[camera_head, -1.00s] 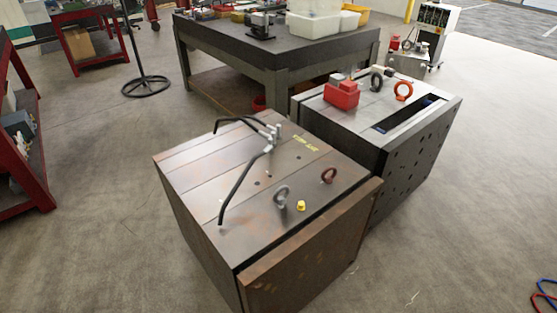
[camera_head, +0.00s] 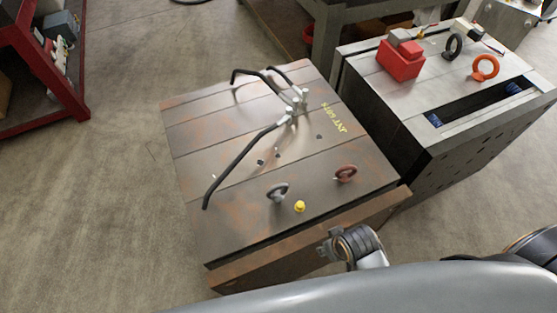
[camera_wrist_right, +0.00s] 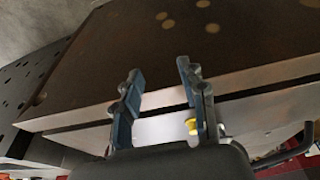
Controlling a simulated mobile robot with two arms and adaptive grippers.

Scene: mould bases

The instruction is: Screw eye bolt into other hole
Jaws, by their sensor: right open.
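The near mould base (camera_head: 225,215) has a rust-stained top. A grey eye bolt (camera_head: 278,191) and a rusty-red eye bolt (camera_head: 345,173) stand upright on it, near its front edge. A small yellow plug (camera_head: 300,206) sits between them. Several dark holes show farther back on the top. A dark gripper or wrist part of mine (camera_head: 340,245), seemingly the right one, is at the block's front edge, apart from both eye bolts. In the right wrist view my right gripper (camera_wrist_right: 158,72) is open and empty over a block with round holes. My left gripper is out of view.
Black hoses (camera_head: 242,163) with metal fittings arch over the top. A second mould base (camera_head: 440,115) stands at the right with a red box (camera_head: 400,64), a black eye bolt (camera_head: 453,46) and an orange eye bolt (camera_head: 485,68).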

